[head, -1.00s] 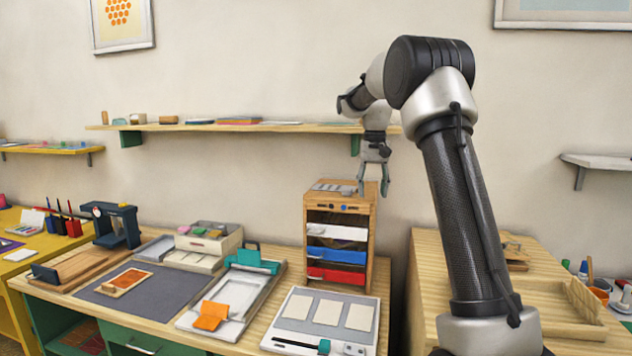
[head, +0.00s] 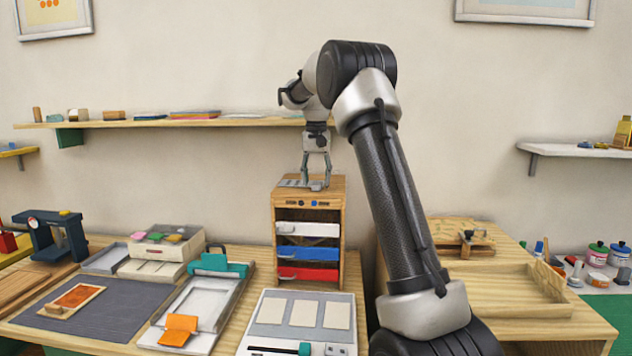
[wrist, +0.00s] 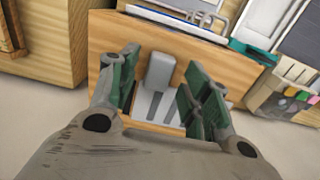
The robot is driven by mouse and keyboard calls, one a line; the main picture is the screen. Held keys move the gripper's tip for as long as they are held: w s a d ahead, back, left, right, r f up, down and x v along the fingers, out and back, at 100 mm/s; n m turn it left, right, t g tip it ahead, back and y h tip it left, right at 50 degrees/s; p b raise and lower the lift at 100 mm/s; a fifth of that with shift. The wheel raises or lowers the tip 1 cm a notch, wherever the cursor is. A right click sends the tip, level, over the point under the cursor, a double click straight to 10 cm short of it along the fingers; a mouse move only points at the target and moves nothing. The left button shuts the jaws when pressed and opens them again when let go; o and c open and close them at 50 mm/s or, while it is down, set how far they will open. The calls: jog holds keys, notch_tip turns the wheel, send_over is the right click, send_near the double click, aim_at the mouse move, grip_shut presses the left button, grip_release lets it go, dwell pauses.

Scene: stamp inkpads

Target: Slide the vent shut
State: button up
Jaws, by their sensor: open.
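The vent (head: 291,183) is a grey slotted plate on top of the wooden drawer cabinet (head: 338,215). In the wrist view, its grey plate with dark slots (wrist: 172,108) lies below my fingers, and a grey upright knob (wrist: 160,70) shows between them. My gripper (head: 316,184) points down over the right part of the cabinet top. It is open, and its green-padded fingers (wrist: 156,90) stand on either side of the knob with gaps showing. I cannot tell whether a finger touches the plate, and part of the vent is hidden behind the fingers.
The cabinet has white, blue and red drawers (head: 303,253). A wall shelf (head: 230,122) runs behind my gripper. A white board with pale cards (head: 270,308) and a teal-clamped tray (head: 205,300) lie on the bench in front. A second wooden bench (head: 480,285) stands at right.

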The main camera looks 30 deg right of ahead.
aim_at(331, 190)
jog(key=shift+f, duration=0.7)
jog(key=shift+c, duration=0.2)
grip_shut()
jog(key=shift+s+d, duration=0.65)
jog(key=shift+d, duration=0.3)
jog(key=shift+s+d, duration=0.6)
jog(key=shift+d, duration=0.3)
jog(key=shift+o, duration=0.2)
grip_release()
jog(key=shift+d, duration=0.15)
jog(key=shift+r, duration=0.15)
